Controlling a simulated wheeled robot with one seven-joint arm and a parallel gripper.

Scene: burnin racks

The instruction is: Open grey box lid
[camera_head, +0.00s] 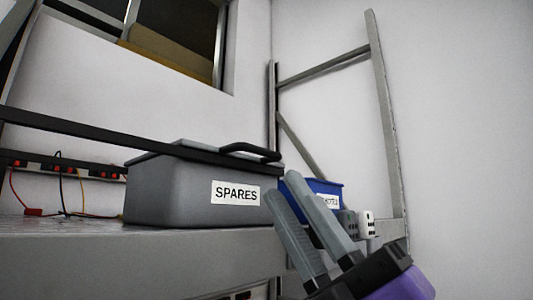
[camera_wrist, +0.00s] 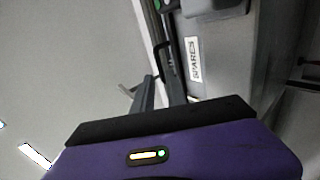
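The grey box (camera_head: 165,196) with a white SPARES label sits on the shelf in the head view, its lid (camera_head: 185,147) down. A black handle (camera_head: 252,152) stands on the lid, reaching past the right side.
A blue labelled bin (camera_head: 326,188) stands right of the box, partly behind my fingers. A dark rail (camera_head: 75,126) crosses in front of the box's upper left. Red and black wires (camera_head: 62,190) lie left on the shelf (camera_head: 130,250). A grey rack upright (camera_head: 385,110) rises at right.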

